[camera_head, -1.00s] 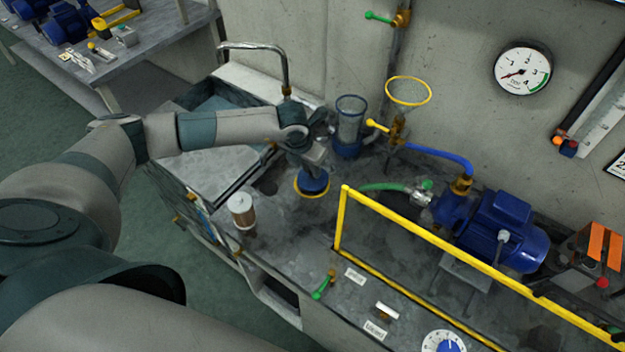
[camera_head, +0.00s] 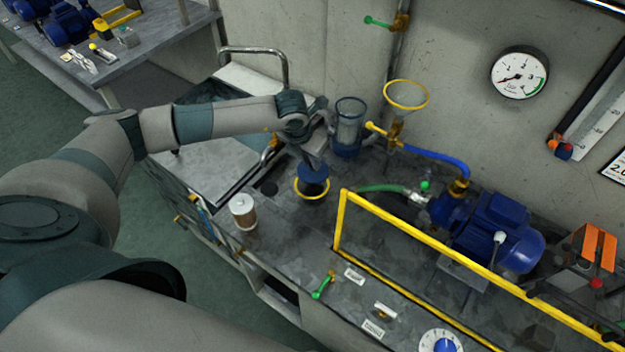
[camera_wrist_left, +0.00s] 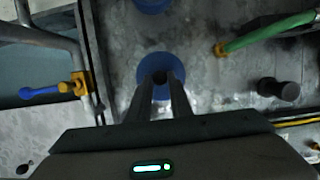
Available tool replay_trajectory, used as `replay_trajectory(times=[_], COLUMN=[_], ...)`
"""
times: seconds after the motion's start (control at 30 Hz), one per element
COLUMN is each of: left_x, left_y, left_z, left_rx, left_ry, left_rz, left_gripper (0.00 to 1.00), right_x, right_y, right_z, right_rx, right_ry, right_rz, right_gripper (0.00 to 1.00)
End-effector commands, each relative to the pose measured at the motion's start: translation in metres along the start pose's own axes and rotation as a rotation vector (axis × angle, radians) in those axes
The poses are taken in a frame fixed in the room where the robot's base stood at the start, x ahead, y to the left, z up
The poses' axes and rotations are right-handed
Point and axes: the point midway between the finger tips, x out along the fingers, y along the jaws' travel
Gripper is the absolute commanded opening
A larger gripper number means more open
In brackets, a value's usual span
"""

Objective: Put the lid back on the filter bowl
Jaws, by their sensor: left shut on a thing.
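The filter bowl (camera_head: 348,133) is a clear upright cylinder with a blue base and an open top, near the wall. The round blue lid (camera_head: 314,174) is in my left gripper (camera_head: 314,160), just above a yellow ring (camera_head: 299,192) on the counter, in front of the bowl. In the left wrist view the blue lid (camera_wrist_left: 147,68) lies under the shut fingers (camera_wrist_left: 161,88); the fingers hide its middle. A blue part of the bowl (camera_wrist_left: 152,4) shows at the top edge there. My right gripper is not in view.
A white cartridge with brown ends (camera_head: 243,211) stands at the counter's front left. A yellow-rimmed funnel (camera_head: 406,96) is right of the bowl. A yellow rail (camera_head: 430,237) guards the blue pump (camera_head: 500,232).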

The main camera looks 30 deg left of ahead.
Motion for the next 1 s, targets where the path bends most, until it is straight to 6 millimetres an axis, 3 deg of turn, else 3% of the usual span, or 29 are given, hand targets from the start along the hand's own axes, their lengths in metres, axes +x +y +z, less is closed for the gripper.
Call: replay_trajectory(times=[0.33,1.0], left_x=[-0.016,-0.016], left_y=[0.000,0.000], left_z=[0.005,0.005], left_rx=[-0.001,0.000], left_ry=[0.000,0.000], left_rz=[0.000,0.000], left_gripper=[0.02,0.02], right_x=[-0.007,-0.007], right_y=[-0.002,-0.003], right_z=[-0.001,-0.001], right_rx=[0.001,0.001], right_ry=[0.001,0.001], right_rz=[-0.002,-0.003], right_gripper=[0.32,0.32])
